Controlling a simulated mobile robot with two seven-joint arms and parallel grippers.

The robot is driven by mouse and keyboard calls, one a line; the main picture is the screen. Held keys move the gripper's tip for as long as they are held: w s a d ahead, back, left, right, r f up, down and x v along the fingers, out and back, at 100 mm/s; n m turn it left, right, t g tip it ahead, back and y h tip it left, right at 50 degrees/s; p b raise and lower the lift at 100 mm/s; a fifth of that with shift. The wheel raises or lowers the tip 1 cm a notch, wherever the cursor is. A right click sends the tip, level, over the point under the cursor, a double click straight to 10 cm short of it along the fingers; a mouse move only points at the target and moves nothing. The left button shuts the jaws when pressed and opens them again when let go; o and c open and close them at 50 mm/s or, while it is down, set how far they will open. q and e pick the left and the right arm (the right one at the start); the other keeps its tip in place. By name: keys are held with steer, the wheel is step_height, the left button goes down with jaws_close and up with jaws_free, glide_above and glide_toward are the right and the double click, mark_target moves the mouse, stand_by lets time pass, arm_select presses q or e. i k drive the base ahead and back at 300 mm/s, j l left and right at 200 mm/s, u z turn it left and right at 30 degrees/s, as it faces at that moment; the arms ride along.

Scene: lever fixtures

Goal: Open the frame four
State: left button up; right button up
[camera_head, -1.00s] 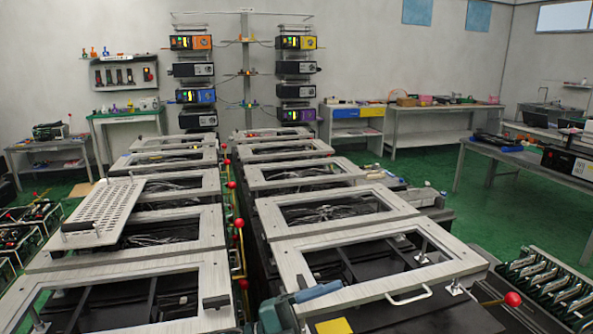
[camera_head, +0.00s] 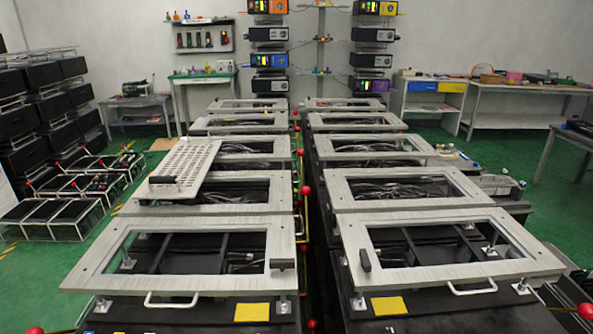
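Two rows of fixtures with grey rectangular frames run away from me. I see no number on them, so I cannot tell which is frame four. The nearest left frame (camera_head: 200,218) and nearest right frame (camera_head: 450,218) sit raised on posts above black bases, each with a front handle and a yellow patch below. Further frames lie behind, such as the second left frame (camera_head: 270,208) and second right frame (camera_head: 400,206). Red lever knobs (camera_head: 305,190) show in the gap between rows. Neither of my grippers is in view.
A perforated plate (camera_head: 190,165) lies across the left row. Small black fixtures (camera_head: 50,215) stand on the green floor at left, beside stacked black boxes (camera_head: 40,125). Green floor (camera_head: 45,268) is open left of the nearest frame. Benches (camera_head: 515,105) stand along the back wall.

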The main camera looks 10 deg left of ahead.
mark_target(196, 276)
steer(key=k+j+u, duration=0.1)
steer(key=u, duration=0.25)
steer(key=k+j+u, duration=0.1)
steer(key=u, duration=0.25)
steer(key=j+u, duration=0.3)
steer(key=k+l, duration=0.05)
steer(key=l, duration=0.05)
